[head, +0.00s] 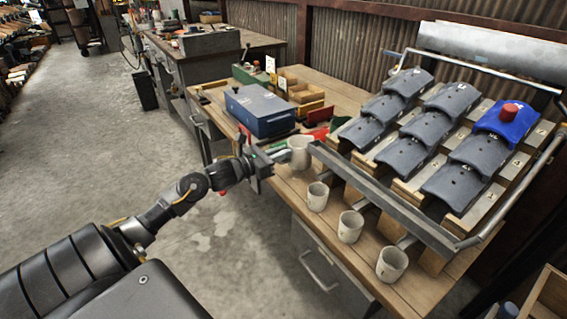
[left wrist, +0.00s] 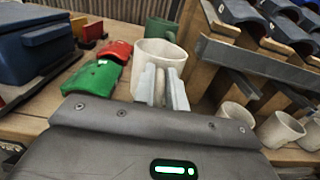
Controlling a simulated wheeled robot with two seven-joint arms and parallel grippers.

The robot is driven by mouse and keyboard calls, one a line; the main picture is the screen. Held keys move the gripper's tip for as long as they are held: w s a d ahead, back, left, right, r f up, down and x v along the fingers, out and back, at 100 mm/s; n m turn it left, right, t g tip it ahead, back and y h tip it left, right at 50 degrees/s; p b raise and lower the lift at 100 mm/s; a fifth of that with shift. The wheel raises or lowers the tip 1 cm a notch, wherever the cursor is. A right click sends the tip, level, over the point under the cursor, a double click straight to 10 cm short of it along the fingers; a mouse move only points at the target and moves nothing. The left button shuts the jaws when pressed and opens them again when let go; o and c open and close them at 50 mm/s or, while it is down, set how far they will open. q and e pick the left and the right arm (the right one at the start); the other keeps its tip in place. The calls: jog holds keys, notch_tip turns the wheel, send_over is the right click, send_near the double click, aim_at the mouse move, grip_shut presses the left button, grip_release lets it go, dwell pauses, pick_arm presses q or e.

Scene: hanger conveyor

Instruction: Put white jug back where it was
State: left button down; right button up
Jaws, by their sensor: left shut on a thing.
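My right gripper does not show.
White cups (head: 317,196), (head: 350,228) and (head: 391,264) stand along the front of the bench. A blue toolbox (head: 260,110) and red (left wrist: 115,50) and green (left wrist: 92,77) parts lie left of the jug. A sloped rack (head: 385,205) with grey parts fills the right. A green mug (left wrist: 160,28) stands behind the jug.

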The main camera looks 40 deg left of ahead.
aim_at(284, 161)
pick_arm(q)
jog(key=f, duration=0.3)
jog(key=shift+w+d+f, duration=0.15)
jog(key=shift+w+d, duration=0.1)
jog(key=shift+w, duration=0.15)
jog(key=shift+f, duration=0.3)
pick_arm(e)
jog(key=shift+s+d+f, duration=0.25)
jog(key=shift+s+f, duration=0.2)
pick_arm(q)
jog(key=shift+f, duration=0.1)
jog(key=c, duration=1.8)
grip_release()
jog(key=shift+o, duration=1.8)
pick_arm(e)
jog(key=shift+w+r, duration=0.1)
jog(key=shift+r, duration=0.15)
